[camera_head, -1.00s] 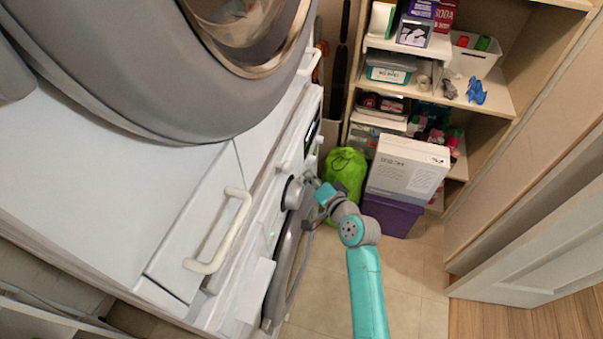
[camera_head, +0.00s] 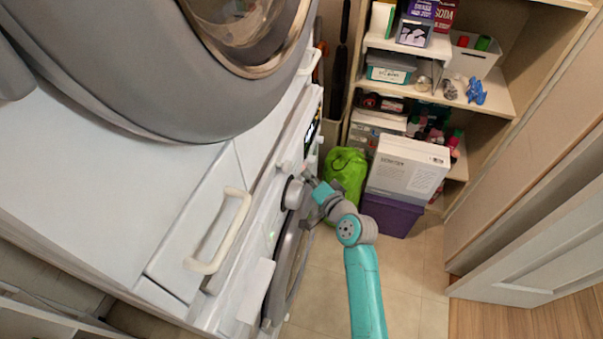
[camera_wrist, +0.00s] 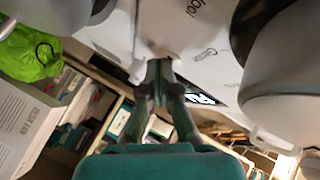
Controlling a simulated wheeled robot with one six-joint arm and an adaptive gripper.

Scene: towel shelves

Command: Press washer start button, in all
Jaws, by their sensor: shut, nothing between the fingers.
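The white washer (camera_head: 262,222) stands below a second front-loading machine on the left. Its front panel carries a round knob (camera_head: 293,193) and a dark lit display (camera_head: 312,133). The display also shows in the wrist view (camera_wrist: 203,99). My gripper (camera_head: 307,178) is shut and empty, with its tips close to the panel beside the knob, on the display side. In the wrist view the closed fingertips (camera_wrist: 159,66) are at the white panel. Whether they touch it, I cannot tell. The start button cannot be made out clearly; the fingertips may cover it.
A white handle (camera_head: 222,235) sticks out between the two machines. A green bag (camera_head: 346,170), a white box (camera_head: 408,168) and a purple bin (camera_head: 392,215) stand right of my gripper, before shelves (camera_head: 487,95). The tiled floor (camera_head: 405,270) is clear around my arm.

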